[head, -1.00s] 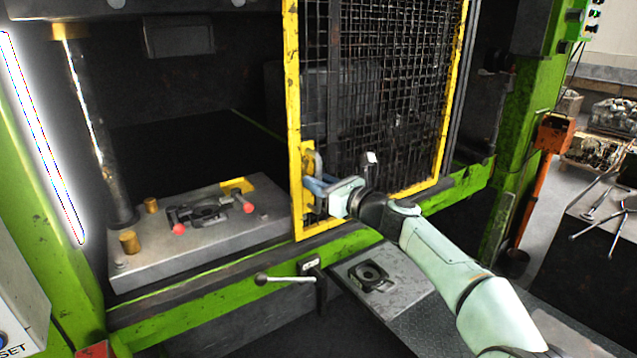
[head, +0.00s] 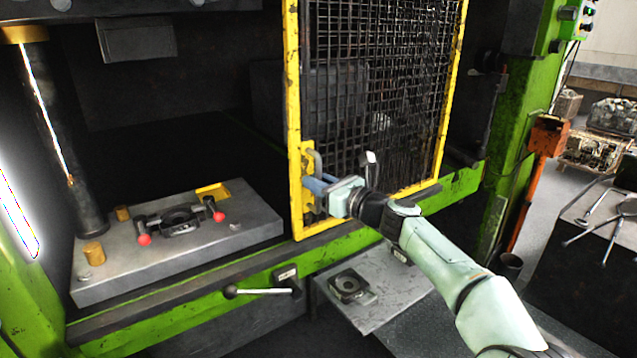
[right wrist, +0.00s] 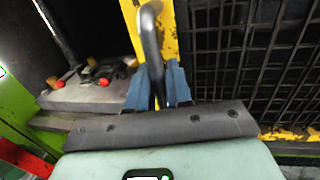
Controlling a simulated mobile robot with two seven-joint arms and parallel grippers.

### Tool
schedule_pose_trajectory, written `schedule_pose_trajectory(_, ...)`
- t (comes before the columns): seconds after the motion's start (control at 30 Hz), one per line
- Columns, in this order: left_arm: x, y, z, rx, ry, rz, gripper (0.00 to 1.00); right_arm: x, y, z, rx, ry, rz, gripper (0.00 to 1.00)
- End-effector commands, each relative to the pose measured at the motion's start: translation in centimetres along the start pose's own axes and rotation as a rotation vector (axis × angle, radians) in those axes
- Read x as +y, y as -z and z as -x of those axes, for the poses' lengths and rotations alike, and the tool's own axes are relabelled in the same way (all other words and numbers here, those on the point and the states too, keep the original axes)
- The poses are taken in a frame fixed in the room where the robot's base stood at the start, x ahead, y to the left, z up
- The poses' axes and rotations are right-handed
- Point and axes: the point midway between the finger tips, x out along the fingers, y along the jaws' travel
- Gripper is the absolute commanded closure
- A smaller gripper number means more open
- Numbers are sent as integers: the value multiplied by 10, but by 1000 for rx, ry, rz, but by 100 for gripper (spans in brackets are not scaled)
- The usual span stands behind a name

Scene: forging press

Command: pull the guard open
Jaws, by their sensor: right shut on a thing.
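The guard (head: 293,120) is a yellow frame with dark wire mesh, standing across the right part of the press opening. The left part of the opening is uncovered. A grey bar handle (head: 317,163) sits on the guard's left upright; it also shows in the right wrist view (right wrist: 151,40). My right gripper (head: 314,188) has its blue fingers shut around this handle; in the right wrist view the fingers (right wrist: 157,88) lie on both sides of the bar. My left gripper is not in view.
A grey die plate (head: 235,243) with a dark die and red-tipped pins lies in the open bay. A lever (head: 262,291) juts out below the green sill. A small plate with a dark part (head: 348,287) lies in front. An orange post (head: 543,150) stands right.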

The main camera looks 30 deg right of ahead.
Motion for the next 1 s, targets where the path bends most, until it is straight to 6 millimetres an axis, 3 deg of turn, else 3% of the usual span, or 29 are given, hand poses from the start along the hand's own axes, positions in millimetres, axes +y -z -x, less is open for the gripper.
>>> schedule_pose_trajectory(0.17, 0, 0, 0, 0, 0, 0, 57, 0, 0, 0, 1, 1, 0, 100)
schedule_pose_trajectory(0.2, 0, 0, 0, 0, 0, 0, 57, 0, 0, 0, 1, 1, 1, 71)
schedule_pose_trajectory(0.23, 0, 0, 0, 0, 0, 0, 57, 0, 0, 0, 1, 1, 1, 63)
schedule_pose_trajectory(0.63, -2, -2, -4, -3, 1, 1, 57, 0, 1, 8, 0, 1, 2, 63)
schedule_pose_trajectory(0.77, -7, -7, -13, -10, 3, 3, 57, -1, 2, 30, 1, 3, 3, 63)
schedule_pose_trajectory(1.0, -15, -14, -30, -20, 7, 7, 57, 0, 2, 85, 0, 4, 3, 63)
